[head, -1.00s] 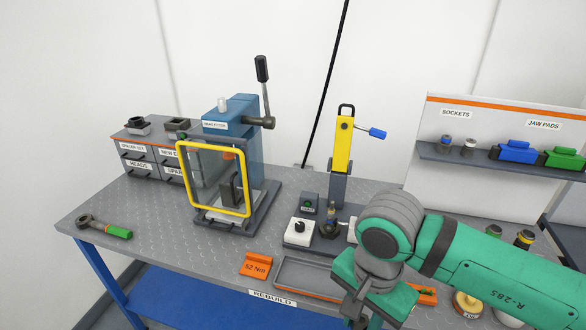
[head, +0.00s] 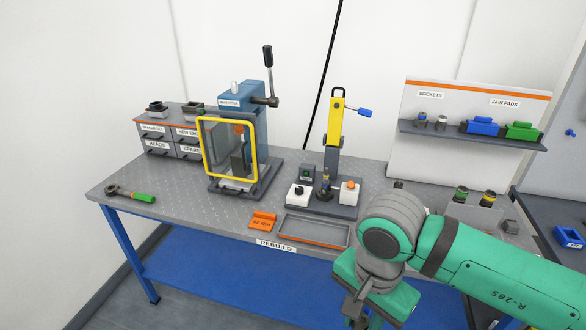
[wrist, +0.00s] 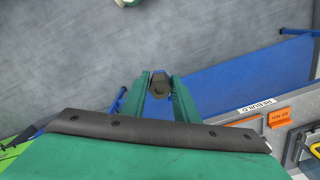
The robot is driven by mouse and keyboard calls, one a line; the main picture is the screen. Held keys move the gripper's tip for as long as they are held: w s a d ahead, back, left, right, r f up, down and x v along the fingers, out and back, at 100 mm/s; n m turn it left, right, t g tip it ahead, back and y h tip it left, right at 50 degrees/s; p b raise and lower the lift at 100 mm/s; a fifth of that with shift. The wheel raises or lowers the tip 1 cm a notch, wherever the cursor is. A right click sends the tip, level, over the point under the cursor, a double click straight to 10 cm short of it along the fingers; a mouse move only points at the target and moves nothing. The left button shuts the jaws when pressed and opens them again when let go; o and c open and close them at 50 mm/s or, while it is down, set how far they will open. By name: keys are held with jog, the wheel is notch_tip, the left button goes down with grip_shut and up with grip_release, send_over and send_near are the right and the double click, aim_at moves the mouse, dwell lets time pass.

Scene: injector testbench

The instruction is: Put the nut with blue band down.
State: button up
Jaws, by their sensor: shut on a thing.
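My gripper (wrist: 159,82) is shut on a dark six-sided nut (wrist: 158,90), which sits between the two green fingertips in the wrist view. In the head view my gripper (head: 358,308) is low, at the bottom edge, in front of the bench, and the nut cannot be seen there.
The bench (head: 165,200) carries a yellow-framed press (head: 230,150), an empty-looking shallow tray (head: 312,232), an orange torque block (head: 262,221) and a green-handled wrench (head: 130,195). A shelf (head: 470,138) with sockets and jaw pads stands at the back right.

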jog(key=shift+a, duration=0.1)
jog(key=w+a+f+n, duration=0.2)
jog(key=w+f, duration=0.2)
jog(key=w, duration=0.5)
jog(key=w+a+f+n, duration=0.2)
jog(key=w+a+f, duration=0.15)
jog(key=w, duration=0.55)
jog(key=w+a+f+n, duration=0.2)
jog(key=w+a+f, duration=0.1)
jog(key=w+f, duration=0.3)
jog(key=w+a+f+n, duration=0.2)
jog(key=w+a+f, duration=0.1)
jog(key=f, duration=0.6)
jog(key=s+a+f+n, duration=0.1)
jog(key=s+f, duration=1)
jog(key=f, duration=0.4)
jog(key=shift+f, duration=0.4)
jog(key=shift+s, duration=0.1)
